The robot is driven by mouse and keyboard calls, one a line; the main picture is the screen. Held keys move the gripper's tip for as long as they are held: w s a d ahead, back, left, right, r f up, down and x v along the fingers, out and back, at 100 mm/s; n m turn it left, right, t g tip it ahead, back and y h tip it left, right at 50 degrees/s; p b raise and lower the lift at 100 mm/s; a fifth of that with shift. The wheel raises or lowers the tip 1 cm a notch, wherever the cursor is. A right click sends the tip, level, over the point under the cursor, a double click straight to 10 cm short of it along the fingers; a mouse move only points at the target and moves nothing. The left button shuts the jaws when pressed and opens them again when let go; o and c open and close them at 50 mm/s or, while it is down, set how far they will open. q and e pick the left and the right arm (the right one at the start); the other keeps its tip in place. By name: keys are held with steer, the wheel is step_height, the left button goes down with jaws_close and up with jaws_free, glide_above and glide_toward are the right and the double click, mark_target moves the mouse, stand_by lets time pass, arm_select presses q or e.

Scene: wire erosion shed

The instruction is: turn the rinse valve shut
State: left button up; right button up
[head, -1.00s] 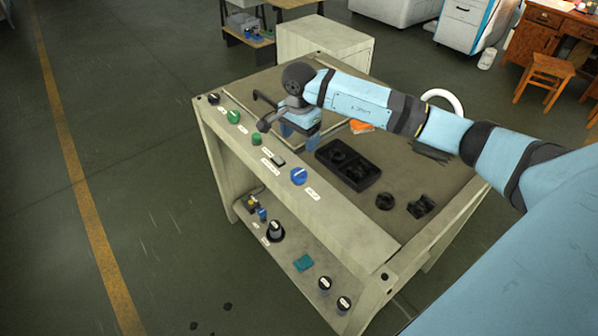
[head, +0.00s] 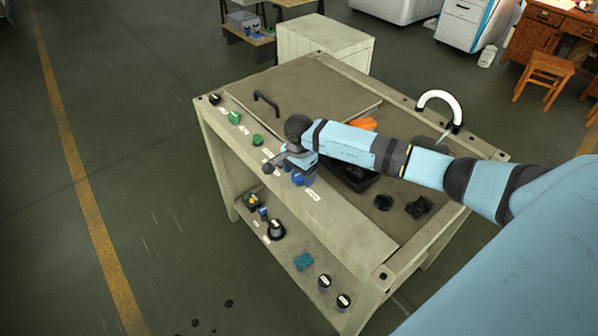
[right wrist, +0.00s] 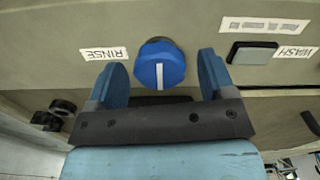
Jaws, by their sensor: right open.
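The rinse valve is a blue knob (right wrist: 160,66) with a white line across its face, on the front panel, beside a label (right wrist: 104,54) reading RINSE. In the right wrist view its white line runs up and down the picture. My right gripper (right wrist: 163,62) is open, one blue finger on each side of the knob, with a visible gap on both sides. In the head view my right gripper (head: 303,172) is over the knob and partly covers it. My left gripper is out of view.
Green knobs (head: 234,117) and a black knob (head: 214,99) line the same panel edge. A black handle (head: 266,101) stands on the top.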

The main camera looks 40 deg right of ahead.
steer(key=c, duration=0.9)
steer(key=m+b, duration=0.1)
steer(key=m, duration=0.2)
steer(key=shift+f+b, duration=0.1)
steer(key=shift+b, duration=0.3)
steer(key=m+b, duration=0.1)
steer(key=m, duration=0.4)
steer(key=shift+m+b, duration=0.3)
steer(key=shift+b, duration=0.1)
steer(key=m, duration=0.4)
steer(key=shift+b, duration=0.4)
steer(key=m, duration=0.5)
steer(key=shift+m, duration=0.3)
